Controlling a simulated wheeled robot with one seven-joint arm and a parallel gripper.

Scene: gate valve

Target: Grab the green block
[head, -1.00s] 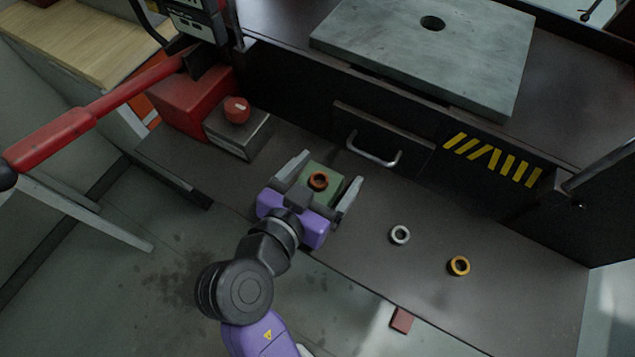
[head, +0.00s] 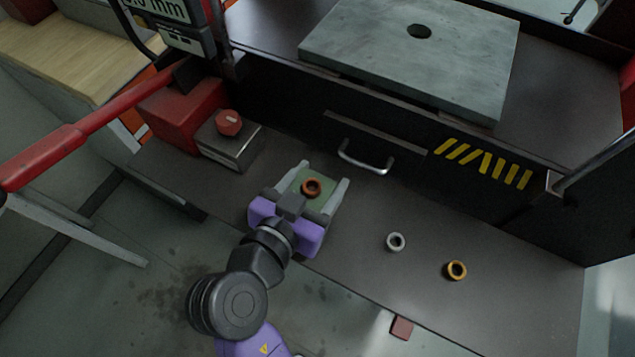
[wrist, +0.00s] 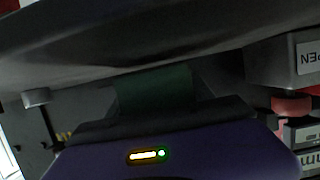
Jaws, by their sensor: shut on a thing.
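The green block (head: 317,203) is on the dark bench ledge, between the two fingers of my gripper (head: 314,190) in the head view. An orange-brown ring (head: 311,187) sits on its top. The grey fingers are closed against the block's left and right sides. In the wrist view the block shows as a dark green patch (wrist: 155,90) ahead of the purple gripper body. Its lower part is hidden, so I cannot tell whether it touches the ledge.
A box with a red knob (head: 229,123) and a red box (head: 180,115) stand at left. A drawer handle (head: 362,163) juts out behind the block. A reddish block (head: 401,327) is low at front.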

